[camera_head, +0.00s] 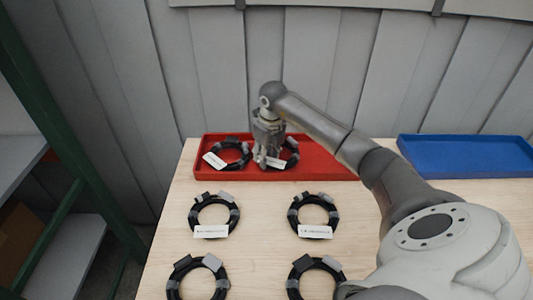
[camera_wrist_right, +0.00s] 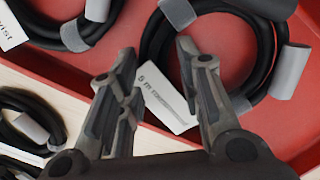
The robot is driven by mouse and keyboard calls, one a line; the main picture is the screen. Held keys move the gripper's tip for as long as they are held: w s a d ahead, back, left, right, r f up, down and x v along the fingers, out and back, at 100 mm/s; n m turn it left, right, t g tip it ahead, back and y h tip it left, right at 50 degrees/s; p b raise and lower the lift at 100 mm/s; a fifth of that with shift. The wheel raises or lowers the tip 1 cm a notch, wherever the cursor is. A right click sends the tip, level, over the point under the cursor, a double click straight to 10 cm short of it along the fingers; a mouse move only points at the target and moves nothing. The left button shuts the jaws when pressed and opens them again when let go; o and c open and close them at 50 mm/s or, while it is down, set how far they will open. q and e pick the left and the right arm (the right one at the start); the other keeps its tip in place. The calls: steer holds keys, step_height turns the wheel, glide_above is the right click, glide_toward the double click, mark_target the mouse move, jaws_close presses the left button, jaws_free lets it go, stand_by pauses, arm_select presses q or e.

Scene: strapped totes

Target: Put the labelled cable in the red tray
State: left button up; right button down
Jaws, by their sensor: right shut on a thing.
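The red tray (camera_head: 330,168) lies at the back of the table. My right gripper (camera_head: 265,160) points down over its middle and is shut on a coiled black cable (camera_head: 293,153) with grey ties and a white label. In the right wrist view, the held cable (camera_wrist_right: 268,45) shows between and beyond the fingers (camera_wrist_right: 160,72), over the tray floor; its label begins "5 m", the rest unreadable. Whether it touches the tray floor I cannot tell. A second labelled cable (camera_head: 246,157) lies in the tray to the left. My left gripper is not in view.
Several more coiled cables with grey ties lie on the wooden table (camera_head: 262,245) in front, including a left one (camera_head: 192,217) and a right one (camera_head: 335,217) with labels. A blue tray (camera_head: 465,152) stands empty at the back right. A grey panelled wall is behind.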

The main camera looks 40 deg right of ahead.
steer(key=shift+f+b, duration=0.3)
steer(key=shift+f, duration=0.1)
steer(key=c, duration=1)
jaws_free()
steer(key=shift+r, duration=0.1)
steer(key=shift+c, duration=0.2)
steer(key=shift+r+p, duration=0.35)
step_height(320, 180, up, 12)
steer(key=s+b, duration=0.1)
steer(key=shift+s, duration=0.3)
